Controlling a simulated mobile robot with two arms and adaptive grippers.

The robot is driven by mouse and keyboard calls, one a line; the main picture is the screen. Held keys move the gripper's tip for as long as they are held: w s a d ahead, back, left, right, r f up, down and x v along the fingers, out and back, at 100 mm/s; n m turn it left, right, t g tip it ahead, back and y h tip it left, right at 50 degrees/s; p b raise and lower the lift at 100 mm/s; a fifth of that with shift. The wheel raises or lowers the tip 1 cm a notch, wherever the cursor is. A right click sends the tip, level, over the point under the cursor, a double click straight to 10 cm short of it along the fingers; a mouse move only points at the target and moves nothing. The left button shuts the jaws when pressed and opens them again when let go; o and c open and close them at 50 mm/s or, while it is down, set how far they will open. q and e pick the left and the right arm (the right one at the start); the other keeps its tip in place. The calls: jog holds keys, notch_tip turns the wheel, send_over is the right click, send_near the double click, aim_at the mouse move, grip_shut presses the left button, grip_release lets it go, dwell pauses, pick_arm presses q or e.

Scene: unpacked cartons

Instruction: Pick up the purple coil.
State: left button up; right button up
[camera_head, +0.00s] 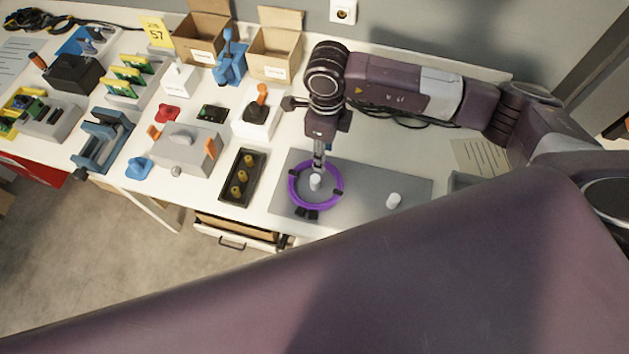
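The purple coil (341,200) is a ring with black clips on it. It lies around a white peg (315,183) on the grey mat (360,183), near the front of the table. My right gripper (319,163) points down at the coil's far rim, its tip overlapping the rim in the picture. Its fingers are small and seen as one narrow shape, so I cannot tell whether they are open or shut, or whether they touch the coil. My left gripper is not in view.
A second white peg (393,201) stands on the mat, right of the coil. A black tray (242,178) with several brass-coloured parts lies to the left. Open cartons (277,52) stand at the back. My own large arm link covers the lower right.

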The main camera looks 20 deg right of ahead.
jog(key=f, duration=0.2)
jog(key=shift+w+d+f+p, duration=0.1)
jog(key=shift+w+f+p, duration=0.15)
jog(key=shift+f+p, duration=0.1)
jog(key=shift+f, duration=0.5)
grip_shut()
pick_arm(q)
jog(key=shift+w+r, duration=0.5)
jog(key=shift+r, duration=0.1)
